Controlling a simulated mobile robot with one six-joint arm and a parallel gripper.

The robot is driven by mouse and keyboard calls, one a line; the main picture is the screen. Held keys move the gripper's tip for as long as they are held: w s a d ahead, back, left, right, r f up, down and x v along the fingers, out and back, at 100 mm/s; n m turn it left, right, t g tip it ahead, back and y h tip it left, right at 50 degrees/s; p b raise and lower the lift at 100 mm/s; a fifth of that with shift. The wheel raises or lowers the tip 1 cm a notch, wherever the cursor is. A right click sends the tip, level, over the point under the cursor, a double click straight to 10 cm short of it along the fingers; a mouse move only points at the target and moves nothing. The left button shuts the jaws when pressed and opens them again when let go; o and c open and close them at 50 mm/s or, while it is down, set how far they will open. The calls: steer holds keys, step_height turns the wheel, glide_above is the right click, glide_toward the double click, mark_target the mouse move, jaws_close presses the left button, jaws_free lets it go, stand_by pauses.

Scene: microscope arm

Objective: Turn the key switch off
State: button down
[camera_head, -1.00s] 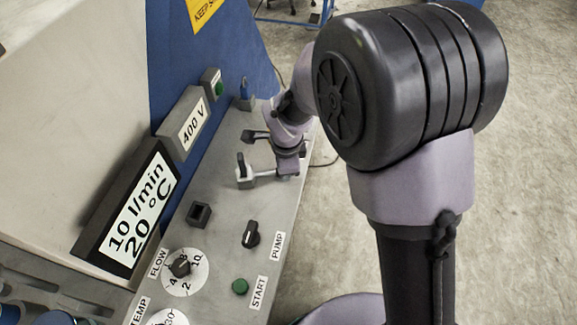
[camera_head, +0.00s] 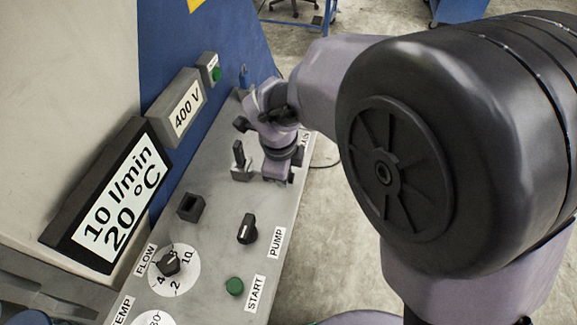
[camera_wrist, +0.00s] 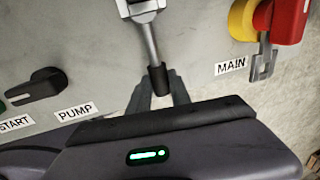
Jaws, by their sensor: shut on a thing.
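My gripper (camera_wrist: 158,98) has its two dark fingers around the black tip (camera_wrist: 157,79) of a slim metal lever (camera_wrist: 149,40). The lever runs up to a grey-white mount (camera_wrist: 138,8) at the top of the wrist view. My gripper (camera_head: 277,168) is low over the right side of the grey panel (camera_head: 214,245) in the head view, beside a small block with a dark upright piece (camera_head: 239,152). I see no label naming a key switch, so I cannot tell whether this lever is it.
A red handle (camera_wrist: 290,20) on a yellow base (camera_wrist: 241,20) is near the MAIN label (camera_wrist: 231,67). A black PUMP knob (camera_head: 247,229), green START button (camera_head: 234,286) and FLOW dial (camera_head: 168,264) are on the panel's near part. A blue wall is behind.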

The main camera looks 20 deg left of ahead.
steer(key=shift+s, duration=0.15)
stand_by(0.3)
steer(key=c, duration=1.2)
jaws_free()
steer(key=shift+r, duration=0.1)
steer(key=s+r+p, duration=0.1)
steer(key=r+p, duration=0.1)
steer(key=r, duration=0.3)
steer(key=s+r+p, duration=0.1)
steer(key=r+p, duration=0.1)
steer(key=r, duration=0.4)
steer(key=s+r+p, duration=0.1)
steer(key=r+p, duration=0.1)
steer(key=r, duration=0.3)
steer(key=shift+s+r, duration=0.2)
steer(key=shift+r, duration=0.2)
